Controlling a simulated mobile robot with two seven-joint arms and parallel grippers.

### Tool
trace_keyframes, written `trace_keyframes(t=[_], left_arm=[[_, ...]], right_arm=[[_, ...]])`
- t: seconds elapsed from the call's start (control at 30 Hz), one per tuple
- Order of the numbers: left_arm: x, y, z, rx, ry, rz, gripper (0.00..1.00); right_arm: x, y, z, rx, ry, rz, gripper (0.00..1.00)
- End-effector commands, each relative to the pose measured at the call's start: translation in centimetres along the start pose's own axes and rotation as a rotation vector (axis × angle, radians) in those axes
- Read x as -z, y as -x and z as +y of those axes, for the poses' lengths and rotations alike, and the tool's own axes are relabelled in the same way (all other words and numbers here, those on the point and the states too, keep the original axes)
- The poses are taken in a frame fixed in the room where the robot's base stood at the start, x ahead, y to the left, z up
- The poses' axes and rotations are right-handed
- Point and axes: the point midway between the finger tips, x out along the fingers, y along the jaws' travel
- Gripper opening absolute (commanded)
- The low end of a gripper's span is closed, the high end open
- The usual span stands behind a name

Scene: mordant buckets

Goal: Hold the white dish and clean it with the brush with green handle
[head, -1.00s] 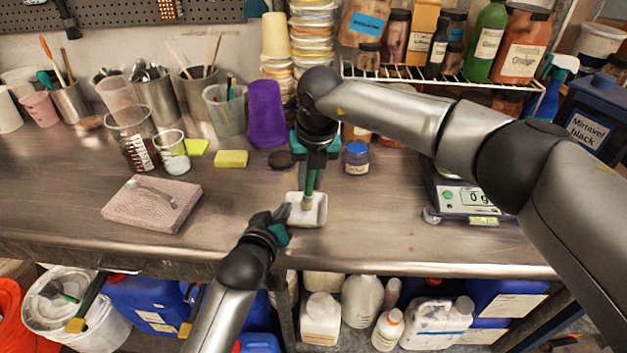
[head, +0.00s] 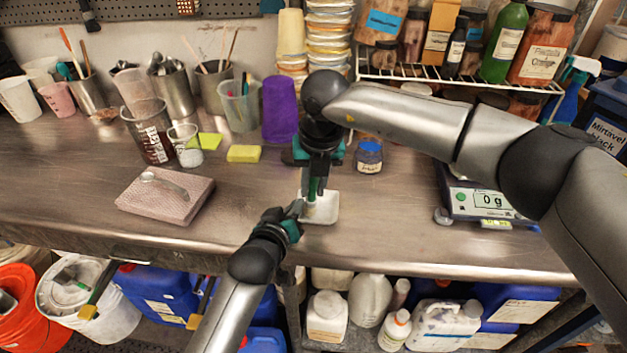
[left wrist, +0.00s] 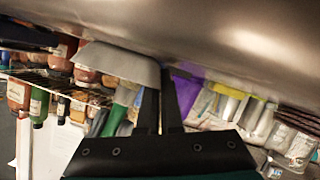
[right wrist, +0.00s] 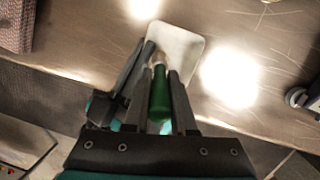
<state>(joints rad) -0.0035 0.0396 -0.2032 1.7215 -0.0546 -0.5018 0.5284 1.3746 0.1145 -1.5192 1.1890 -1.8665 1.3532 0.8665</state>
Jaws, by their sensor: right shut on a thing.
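The white dish (head: 328,208) is near the bench's front edge in the head view; it also shows in the left wrist view (left wrist: 115,62) and right wrist view (right wrist: 178,48). My left gripper (head: 295,210) is shut on its left rim. My right gripper (head: 316,178) points down over the dish, shut on the brush with green handle (head: 312,188). The green handle also shows between the fingers in the right wrist view (right wrist: 159,90). The brush's lower end is at the dish's inner surface; whether it touches is hard to tell.
A yellow sponge (head: 243,153), purple cup (head: 280,110) and blue-lidded jar (head: 369,156) stand behind. A scale (head: 488,203) is on the right. Bare bench lies between dish and scale.

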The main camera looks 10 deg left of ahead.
Motion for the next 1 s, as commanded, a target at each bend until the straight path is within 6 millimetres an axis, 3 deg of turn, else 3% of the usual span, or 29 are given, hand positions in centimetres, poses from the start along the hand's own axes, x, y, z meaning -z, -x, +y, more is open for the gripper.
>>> trace_keyframes(t=[0.43, 1.0], left_arm=[[0.1, 0.0, 0.0, 0.0, 0.0, 0.002, 0.0], [0.1, 0.0, 0.0, 0.001, 0.0, 0.001, 0.0]], right_arm=[[0.9, 0.3, -1.2, 0.003, -0.002, 0.001, 0.0], [0.1, 0.1, -2.8, 0.003, -0.004, -0.001, 0.0]])
